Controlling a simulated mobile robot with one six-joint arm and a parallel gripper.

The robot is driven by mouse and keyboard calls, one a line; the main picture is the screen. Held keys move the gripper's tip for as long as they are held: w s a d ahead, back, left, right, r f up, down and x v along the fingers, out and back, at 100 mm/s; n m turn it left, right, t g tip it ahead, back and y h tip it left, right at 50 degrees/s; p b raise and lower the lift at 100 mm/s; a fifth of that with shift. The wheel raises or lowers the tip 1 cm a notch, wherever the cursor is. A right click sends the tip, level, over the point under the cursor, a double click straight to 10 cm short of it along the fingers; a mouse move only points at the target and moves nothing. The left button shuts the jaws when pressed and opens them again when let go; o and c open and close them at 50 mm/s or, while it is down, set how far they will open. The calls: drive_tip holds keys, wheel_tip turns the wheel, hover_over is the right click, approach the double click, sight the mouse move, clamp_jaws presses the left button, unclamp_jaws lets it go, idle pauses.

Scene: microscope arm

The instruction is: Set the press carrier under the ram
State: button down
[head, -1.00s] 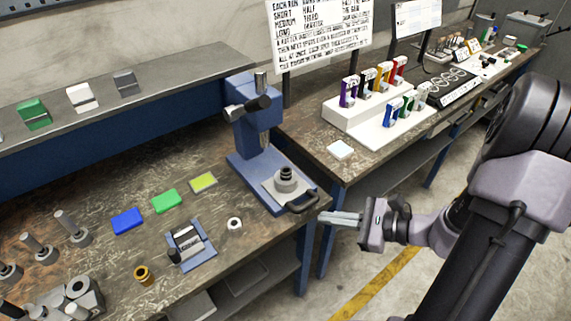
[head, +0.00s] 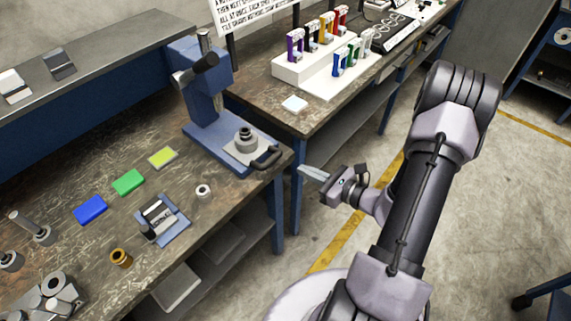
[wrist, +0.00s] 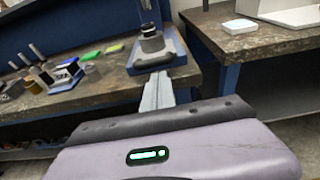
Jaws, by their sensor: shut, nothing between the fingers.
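The blue press (head: 212,100) stands at the right end of the workbench. Its carrier (head: 245,146), a light plate bearing a grey stepped cylinder, sits on the front of the press base, out in front of the column. A dark loop handle (head: 267,158) projects from the carrier toward the bench edge. In the wrist view the cylinder (wrist: 152,40) stands beyond my fingertips. My gripper (head: 312,173) is shut and empty, off the bench edge, to the right of the handle and apart from it. The ram's lower end is not clear to see.
A small white ring (head: 203,191), a blue-grey fixture (head: 163,221) and a brass bushing (head: 121,258) lie on the bench left of the press. Blue, green and yellow blocks lie behind them. A second bench (head: 285,115) holds coloured clamps. Open floor lies around my arm.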

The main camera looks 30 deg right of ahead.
drive_tip(key=b, duration=0.2)
approach(257, 143)
drive_tip(key=s+f, duration=0.2)
drive_tip(key=shift+d+f, duration=0.35)
drive_tip(key=shift+f, duration=0.05)
drive_tip(key=shift+w, duration=0.25)
drive_tip(key=x, duration=0.3)
drive_tip(key=r+x, duration=0.1)
drive_tip(key=x, duration=0.3)
drive_tip(key=r+x, duration=0.1)
drive_tip(key=x, duration=0.3)
drive_tip(key=shift+w+r, duration=0.1)
drive_tip(key=shift+w, duration=0.15)
drive_tip(key=shift+w+r, duration=0.1)
drive_tip(key=shift+d+r, duration=0.1)
